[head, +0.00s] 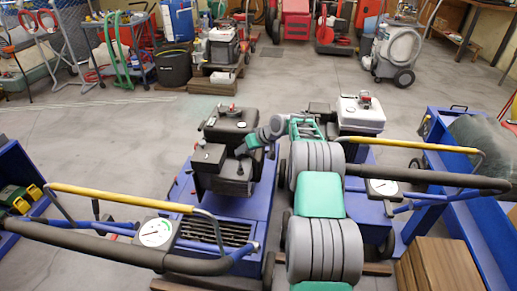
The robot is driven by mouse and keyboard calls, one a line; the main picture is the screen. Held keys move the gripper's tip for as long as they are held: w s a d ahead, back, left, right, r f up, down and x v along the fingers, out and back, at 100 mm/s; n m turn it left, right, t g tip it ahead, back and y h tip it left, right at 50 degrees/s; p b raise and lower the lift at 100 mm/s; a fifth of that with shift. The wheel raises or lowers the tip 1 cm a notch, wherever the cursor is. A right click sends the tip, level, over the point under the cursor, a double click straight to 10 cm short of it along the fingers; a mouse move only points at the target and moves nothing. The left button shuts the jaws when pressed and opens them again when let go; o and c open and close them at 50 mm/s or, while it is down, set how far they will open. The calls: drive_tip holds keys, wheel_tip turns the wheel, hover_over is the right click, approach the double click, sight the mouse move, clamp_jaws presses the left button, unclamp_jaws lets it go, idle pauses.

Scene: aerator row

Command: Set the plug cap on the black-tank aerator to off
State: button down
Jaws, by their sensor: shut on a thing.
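The black-tank aerator (228,205) is a blue machine with a black engine and black tank (229,120), left of centre in the head view. My arm reaches in from the front right. My gripper (244,150) is at the right side of that engine, shut on a small dark part that looks like the plug cap. The jaws mostly cover the cap, and its setting cannot be read. A second aerator with a white tank (360,115) stands to the right, partly behind my arm.
A yellow-and-black handlebar (120,198) with a round gauge (155,233) crosses the front left. Another handlebar (410,145) crosses the right. Brown boxes (440,268) stand front right. Carts and machines line the back. The grey floor between is clear.

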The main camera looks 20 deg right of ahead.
drive_tip(key=shift+a+f, duration=0.1)
drive_tip(key=shift+a, duration=0.05)
drive_tip(key=c, duration=1.3)
unclamp_jaws()
drive_tip(key=shift+a, duration=0.1)
drive_tip(key=shift+o, duration=1.3)
drive_tip(key=shift+d+r, duration=0.2)
wheel_tip(320, 180, up, 3)
drive_tip(key=shift+f+p, duration=0.2)
drive_tip(key=shift+p, duration=0.15)
drive_tip(key=s+a+r+p, duration=0.1)
drive_tip(key=s+a+r, duration=0.2)
drive_tip(key=s+r, duration=0.7)
drive_tip(key=s, duration=0.3)
drive_tip(key=shift+s, duration=0.35)
